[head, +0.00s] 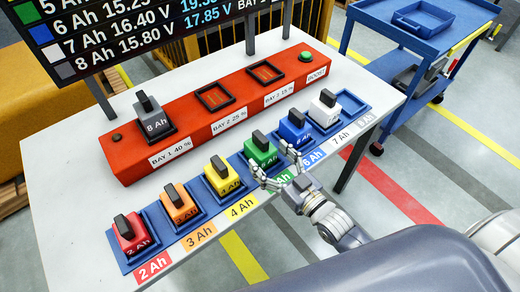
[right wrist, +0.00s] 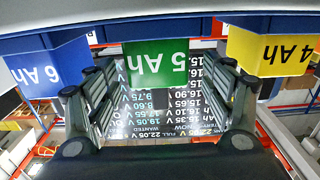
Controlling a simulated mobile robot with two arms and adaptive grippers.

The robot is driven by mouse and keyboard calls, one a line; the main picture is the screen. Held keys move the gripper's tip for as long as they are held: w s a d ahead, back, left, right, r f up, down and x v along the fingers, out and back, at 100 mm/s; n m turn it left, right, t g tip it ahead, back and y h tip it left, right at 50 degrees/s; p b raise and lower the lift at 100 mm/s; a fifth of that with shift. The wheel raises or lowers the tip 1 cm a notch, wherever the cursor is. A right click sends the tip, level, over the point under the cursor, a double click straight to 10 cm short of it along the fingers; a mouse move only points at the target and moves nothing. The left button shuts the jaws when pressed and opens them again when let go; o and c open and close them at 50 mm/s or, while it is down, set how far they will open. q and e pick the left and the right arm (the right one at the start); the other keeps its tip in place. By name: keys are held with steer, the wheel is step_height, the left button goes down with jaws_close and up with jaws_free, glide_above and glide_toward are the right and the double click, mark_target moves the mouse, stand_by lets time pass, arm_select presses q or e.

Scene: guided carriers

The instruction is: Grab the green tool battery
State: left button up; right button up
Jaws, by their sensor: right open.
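The green 5 Ah battery (head: 260,151), with a dark handle, sits upright in the blue rack (head: 170,236) between the yellow 4 Ah battery (head: 222,177) and the blue 6 Ah battery (head: 295,127). My right gripper (head: 274,166) is open and empty at the near side of the green battery. In the right wrist view, which is upside down, the green battery's front (right wrist: 156,66) appears between the two spread fingers (right wrist: 158,100). I cannot tell whether a finger touches it. My left gripper is not in view.
Red (head: 131,234), orange (head: 179,204) and white (head: 325,107) batteries stand in the same rack; its right end slot is empty. Behind, a red charger (head: 125,167) holds a grey 8 Ah battery (head: 151,117); its other two bays are empty. A blue cart (head: 385,43) stands at right.

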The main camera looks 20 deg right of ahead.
mark_target(260, 146)
steer(key=x, duration=0.2)
steer(key=p+x, duration=0.1)
steer(key=x, duration=0.1)
steer(key=shift+d+r, duration=0.1)
steer(key=shift+r, duration=0.25)
steer(key=shift+w, duration=0.4)
steer(key=c, duration=1.7)
steer(key=shift+r, duration=0.1)
steer(key=shift+c, duration=0.4)
